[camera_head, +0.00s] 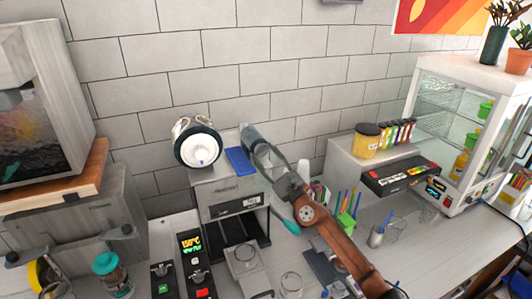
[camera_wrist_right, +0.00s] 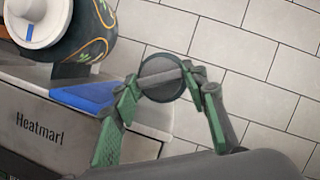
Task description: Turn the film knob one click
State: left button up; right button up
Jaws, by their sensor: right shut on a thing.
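The cup sealer (camera_head: 232,187) stands at the centre against the tiled wall, and its front shows in the right wrist view (camera_wrist_right: 40,125). The film roll (camera_head: 200,147), with a white hub and dark rim, sits on top of it. The film knob (camera_wrist_right: 162,78) is a dark round disc with a raised grey bar across its face. My right gripper (camera_head: 250,140) reaches to the sealer's top right. Its green fingers (camera_wrist_right: 160,85) are closed on the knob from both sides. My left gripper is not in view.
A blue pad (camera_head: 239,161) lies on the sealer top between roll and gripper. A yellow jar (camera_head: 367,141) and a glass display case (camera_head: 460,120) stand at the right.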

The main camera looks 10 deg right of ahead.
jog(key=m+t+h+p, duration=0.1)
jog(key=m, duration=0.2)
jog(key=shift+a+m+p, duration=0.15)
jog(key=shift+m+p, duration=0.15)
jog(key=shift+p, duration=0.05)
jog(key=m+h+p, duration=0.1)
jog(key=m+h, duration=0.1)
jog(key=m, duration=0.2)
jog(key=shift+a+t+h, duration=0.1)
jog(key=shift+t+h, duration=0.2)
jog(key=shift+t, duration=0.1)
jog(key=m+h, duration=0.1)
jog(key=m, duration=0.2)
jog(key=m+h+p, duration=0.1)
jog(key=m+h, duration=0.1)
jog(key=m, duration=0.1)
jog(key=shift+a+t, duration=0.1)
jog(key=shift+t, duration=0.2)
jog(key=shift+m+h+p, duration=0.5)
jog(key=shift+m+h, duration=0.5)
jog(key=shift+m, duration=1)
jog(key=o, duration=0.9)
jog(key=shift+s, duration=0.1)
